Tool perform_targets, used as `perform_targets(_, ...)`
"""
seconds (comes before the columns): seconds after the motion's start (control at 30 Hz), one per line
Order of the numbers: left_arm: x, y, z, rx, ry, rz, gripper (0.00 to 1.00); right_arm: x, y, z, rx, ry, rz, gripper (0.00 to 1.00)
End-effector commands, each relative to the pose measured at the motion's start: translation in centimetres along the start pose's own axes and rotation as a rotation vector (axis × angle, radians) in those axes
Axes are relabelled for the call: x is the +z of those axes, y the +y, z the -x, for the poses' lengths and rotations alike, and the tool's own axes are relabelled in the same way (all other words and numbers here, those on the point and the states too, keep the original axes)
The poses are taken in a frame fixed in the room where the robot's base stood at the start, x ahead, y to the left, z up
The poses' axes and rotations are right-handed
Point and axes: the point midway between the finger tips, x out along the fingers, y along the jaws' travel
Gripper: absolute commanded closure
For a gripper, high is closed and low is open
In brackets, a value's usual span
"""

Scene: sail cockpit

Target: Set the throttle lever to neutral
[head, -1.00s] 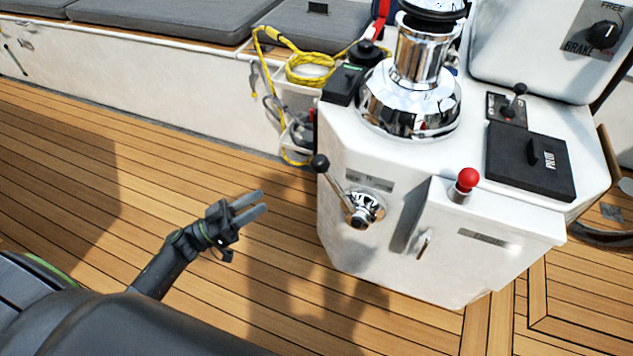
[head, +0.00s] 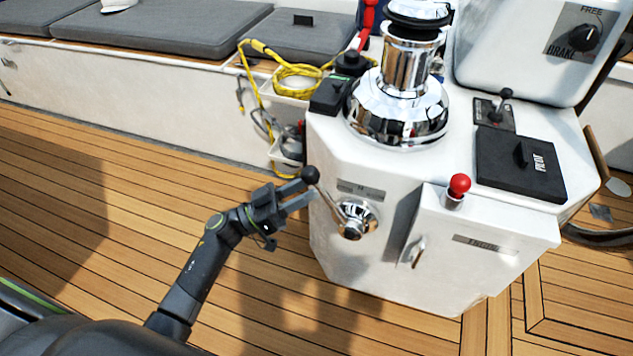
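The throttle lever (head: 328,203) is a thin chrome stick with a black ball knob (head: 310,175). It rises from a round chrome hub (head: 355,220) on the front of the white console and tilts up and to the left. My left gripper (head: 307,191) is at the knob end of the lever, its two grey fingers apart and pointing right. The fingertips overlap the area just below the knob; I cannot tell whether they touch the lever. My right gripper is not in view.
The white console (head: 330,255) carries a chrome winch (head: 397,110), a red knob (head: 459,186) and a black pilot box (head: 520,163). A yellow rope (head: 290,70) hangs beside it at the left. The teak floor (head: 110,200) left of the console is clear.

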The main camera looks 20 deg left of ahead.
Motion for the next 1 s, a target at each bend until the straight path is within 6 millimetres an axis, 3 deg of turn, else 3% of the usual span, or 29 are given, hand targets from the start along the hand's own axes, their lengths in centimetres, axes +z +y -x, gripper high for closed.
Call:
perform_targets(0.2,0.0,0.0,-2.6,0.0,0.001,0.0,0.62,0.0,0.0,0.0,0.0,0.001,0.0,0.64)
perform_targets(0.57,0.0,0.0,-3.2,0.0,0.0,0.0,0.62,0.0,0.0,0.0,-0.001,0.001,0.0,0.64)
perform_targets(0.87,0.0,0.0,-3.2,0.0,0.0,0.0,0.98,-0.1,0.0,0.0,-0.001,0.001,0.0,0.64)
perform_targets(1.0,-0.1,0.0,-3.2,0.0,0.001,0.0,1.0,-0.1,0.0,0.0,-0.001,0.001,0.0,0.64)
